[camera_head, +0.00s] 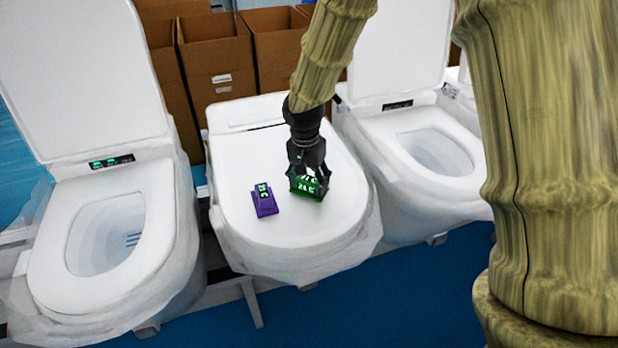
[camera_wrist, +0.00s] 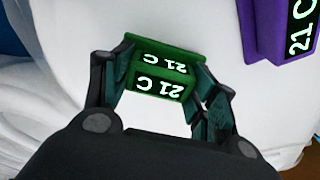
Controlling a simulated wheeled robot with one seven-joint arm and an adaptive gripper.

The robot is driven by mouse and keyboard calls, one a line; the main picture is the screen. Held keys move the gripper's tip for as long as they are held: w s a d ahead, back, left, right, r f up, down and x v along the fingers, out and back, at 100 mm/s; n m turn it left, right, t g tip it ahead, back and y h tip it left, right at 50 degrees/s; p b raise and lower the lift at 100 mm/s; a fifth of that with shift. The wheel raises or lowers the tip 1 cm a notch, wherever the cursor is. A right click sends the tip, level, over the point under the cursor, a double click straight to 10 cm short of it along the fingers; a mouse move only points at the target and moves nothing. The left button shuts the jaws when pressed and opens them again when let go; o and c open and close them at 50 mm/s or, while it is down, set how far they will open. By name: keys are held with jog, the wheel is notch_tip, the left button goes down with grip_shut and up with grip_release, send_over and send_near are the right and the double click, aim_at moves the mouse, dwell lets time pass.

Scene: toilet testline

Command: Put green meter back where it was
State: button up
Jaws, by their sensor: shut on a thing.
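The green meter (camera_head: 305,187) has a dark display with bright characters. It is at the closed white lid of the middle toilet (camera_head: 293,226); whether it touches the lid is not clear. My gripper (camera_head: 309,172) comes down on it from above and is shut on it. In the wrist view the green meter (camera_wrist: 160,70) sits between the two fingers, its display reading 21 C. A purple meter (camera_head: 264,200) lies on the same lid, just left of the green one. It also shows at the upper right of the wrist view (camera_wrist: 262,30).
An open toilet (camera_head: 105,225) stands on the left and another open toilet (camera_head: 425,150) on the right. Cardboard boxes (camera_head: 215,55) stand behind the middle toilet. The front of the middle lid is clear. The floor (camera_head: 400,290) is blue.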

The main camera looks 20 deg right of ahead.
aim_at(306, 182)
jog(key=shift+f, duration=0.15)
jog(key=o, duration=1.2)
notch_tip(306, 182, up, 12)
jog(key=s+a+b, duration=0.1)
jog(key=b, duration=0.2)
